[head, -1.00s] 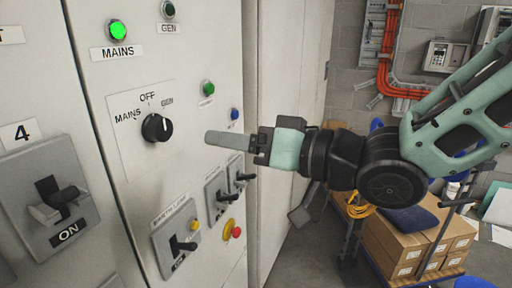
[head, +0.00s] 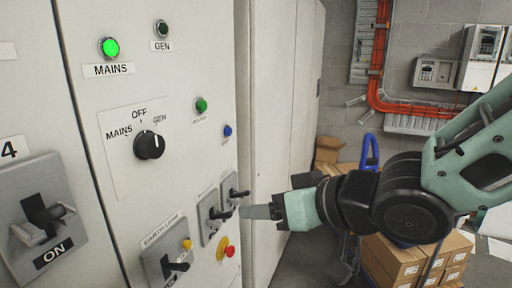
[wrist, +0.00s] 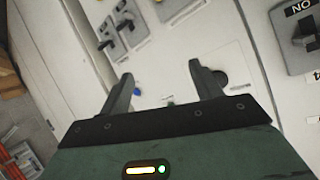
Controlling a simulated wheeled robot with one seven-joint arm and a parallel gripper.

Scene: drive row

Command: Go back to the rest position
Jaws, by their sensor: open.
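My gripper (head: 250,212) is open and empty in the head view, in front of the panel and apart from it as far as I can tell. The MAINS lamp (head: 109,47) is lit green. The GEN lamp (head: 162,30) is dark.
Below the knob are several black toggles, a red button (head: 230,251) on yellow, and a large handle (head: 44,217) marked ON at left. Cardboard boxes (head: 392,262) stand low at right behind my arm. Grey floor shows between cabinet and boxes.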

